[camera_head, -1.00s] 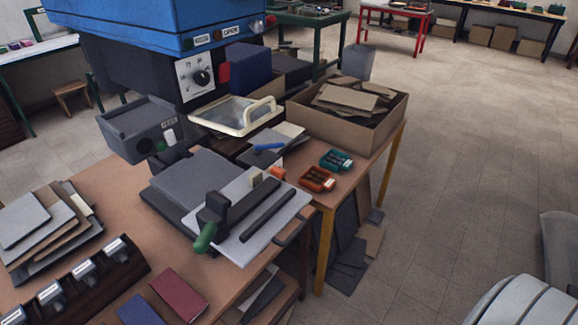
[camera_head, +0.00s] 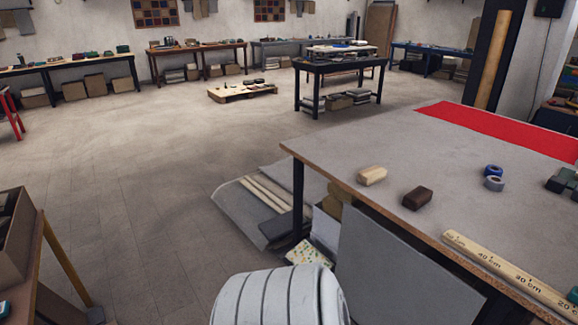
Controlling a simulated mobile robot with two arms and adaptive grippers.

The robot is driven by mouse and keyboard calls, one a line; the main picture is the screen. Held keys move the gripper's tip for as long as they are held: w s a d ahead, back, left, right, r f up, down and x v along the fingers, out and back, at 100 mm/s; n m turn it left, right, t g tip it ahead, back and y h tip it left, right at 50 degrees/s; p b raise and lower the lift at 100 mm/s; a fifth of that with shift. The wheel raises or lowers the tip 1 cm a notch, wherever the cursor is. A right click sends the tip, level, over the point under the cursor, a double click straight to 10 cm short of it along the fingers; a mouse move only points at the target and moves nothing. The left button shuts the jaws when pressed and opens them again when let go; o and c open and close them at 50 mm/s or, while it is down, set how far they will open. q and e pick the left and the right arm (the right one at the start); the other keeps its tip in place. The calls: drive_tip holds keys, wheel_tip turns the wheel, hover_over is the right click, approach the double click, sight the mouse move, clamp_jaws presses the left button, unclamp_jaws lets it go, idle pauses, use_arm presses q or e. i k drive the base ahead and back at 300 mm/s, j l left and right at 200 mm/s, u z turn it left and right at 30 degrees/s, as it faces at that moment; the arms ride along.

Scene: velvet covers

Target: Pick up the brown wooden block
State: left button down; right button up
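A dark brown block (camera_head: 417,198) lies on the grey-topped table at the right, near its left edge. A lighter, tan wooden block (camera_head: 371,176) lies a little farther back and to its left. The two blocks are apart, and both are fully visible. Neither of my grippers shows in the head view, so nothing is seen touching the blocks.
The grey table (camera_head: 450,160) also bears a wooden ruler (camera_head: 510,270), blue-and-grey tape rolls (camera_head: 493,178) and a red cloth (camera_head: 505,128). Boards and sheets lean below its left side. A pale ribbed rounded object (camera_head: 280,297) stands in front. Open floor (camera_head: 150,160) lies left.

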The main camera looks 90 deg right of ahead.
sight(418, 197)
drive_tip(key=z, duration=3.65)
drive_tip(key=i+j, duration=0.1)
drive_tip(key=j+z, duration=0.05)
